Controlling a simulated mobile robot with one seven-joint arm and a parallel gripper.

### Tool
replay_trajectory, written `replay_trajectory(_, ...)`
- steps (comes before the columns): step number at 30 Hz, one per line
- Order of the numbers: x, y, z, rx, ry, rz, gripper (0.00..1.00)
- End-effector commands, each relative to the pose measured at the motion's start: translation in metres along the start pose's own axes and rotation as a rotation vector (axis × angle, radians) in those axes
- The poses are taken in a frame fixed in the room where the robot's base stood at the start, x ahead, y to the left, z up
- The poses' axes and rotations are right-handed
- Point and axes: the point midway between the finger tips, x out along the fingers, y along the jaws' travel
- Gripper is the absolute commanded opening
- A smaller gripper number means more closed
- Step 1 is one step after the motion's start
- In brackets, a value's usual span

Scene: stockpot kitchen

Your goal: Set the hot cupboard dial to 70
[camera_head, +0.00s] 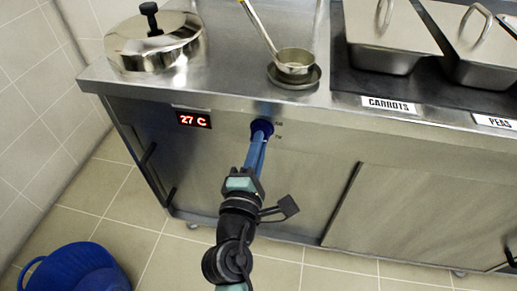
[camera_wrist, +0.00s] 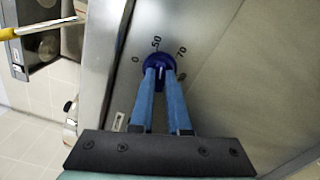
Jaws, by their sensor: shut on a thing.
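The hot cupboard dial (camera_head: 262,127) is a round dark blue knob on the steel front panel, below the counter edge. In the wrist view the dial (camera_wrist: 158,60) has the marks 0, 50 and 70 around it. The 70 mark (camera_wrist: 181,52) is at the right, 50 in the middle and 0 at the left. My gripper (camera_head: 258,143) points at the panel with its blue fingers shut on the dial, one on each side, also seen in the wrist view (camera_wrist: 161,74). The fingers hide part of the knob; I cannot tell which mark it points to.
A red display (camera_head: 193,120) left of the dial reads 27 C. On the counter (camera_head: 235,75) above are a lidded pot (camera_head: 152,48), a ladle (camera_head: 294,62) on a dish, and lidded pans (camera_head: 385,50). A blue tub (camera_head: 78,272) stands on the floor at lower left.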

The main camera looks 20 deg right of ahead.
Motion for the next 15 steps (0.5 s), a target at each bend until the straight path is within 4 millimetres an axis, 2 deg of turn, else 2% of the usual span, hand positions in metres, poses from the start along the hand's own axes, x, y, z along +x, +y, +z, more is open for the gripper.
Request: replay_trajectory(15, -0.0003, -0.0053, -0.0016, 0.485, 0.000, -0.001, 0.00)
